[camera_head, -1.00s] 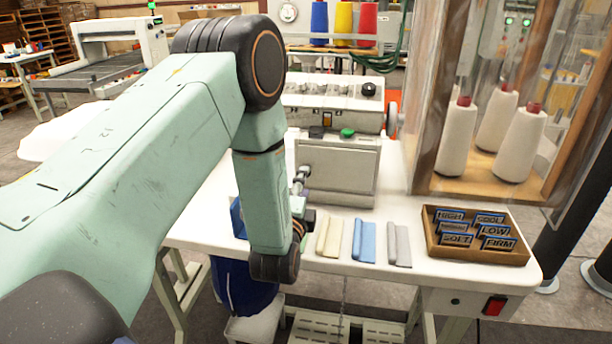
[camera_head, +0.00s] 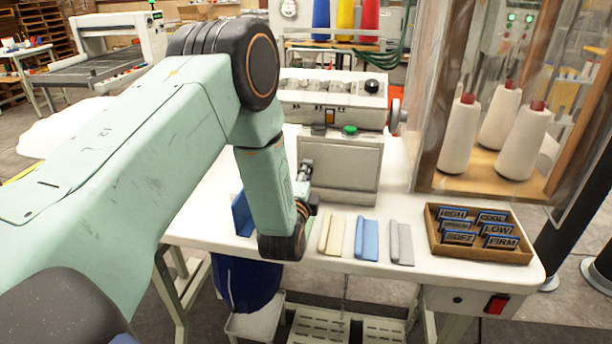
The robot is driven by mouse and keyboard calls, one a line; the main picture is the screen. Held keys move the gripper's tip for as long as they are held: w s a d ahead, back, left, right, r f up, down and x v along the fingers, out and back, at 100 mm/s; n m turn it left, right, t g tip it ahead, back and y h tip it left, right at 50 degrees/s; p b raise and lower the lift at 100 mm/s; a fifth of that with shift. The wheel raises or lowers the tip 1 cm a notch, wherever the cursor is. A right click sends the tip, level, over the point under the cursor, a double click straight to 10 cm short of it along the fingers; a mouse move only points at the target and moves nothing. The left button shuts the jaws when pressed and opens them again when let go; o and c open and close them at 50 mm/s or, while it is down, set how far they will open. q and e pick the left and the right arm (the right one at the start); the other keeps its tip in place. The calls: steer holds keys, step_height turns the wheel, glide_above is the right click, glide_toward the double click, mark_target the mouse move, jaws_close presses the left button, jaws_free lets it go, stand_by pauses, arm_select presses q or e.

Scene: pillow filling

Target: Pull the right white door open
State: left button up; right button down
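No panel shows that I can surely call the right white door. The pale machine (camera_head: 346,165) on the white table has a plain front face below a green button (camera_head: 349,130). My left arm comes in from the left, and its wrist hangs just in front of the table's front edge. My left gripper (camera_head: 306,178) is mostly hidden behind this wrist. Only a little dark and metallic hardware shows, by the machine's left side. I cannot tell whether it touches the machine, or whether its fingers are open. My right gripper is out of view.
Cream (camera_head: 332,235), blue (camera_head: 367,240) and grey (camera_head: 400,243) folded cloths lie in front of the machine. A brown tray (camera_head: 436,250) of labels sits to their right. A clear-walled cabinet (camera_head: 423,150) with white thread cones stands behind the tray.

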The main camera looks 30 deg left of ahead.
arm_select(q)
steer(key=shift+s+d, duration=0.2)
jaws_close()
steer(key=shift+w+a, duration=0.1)
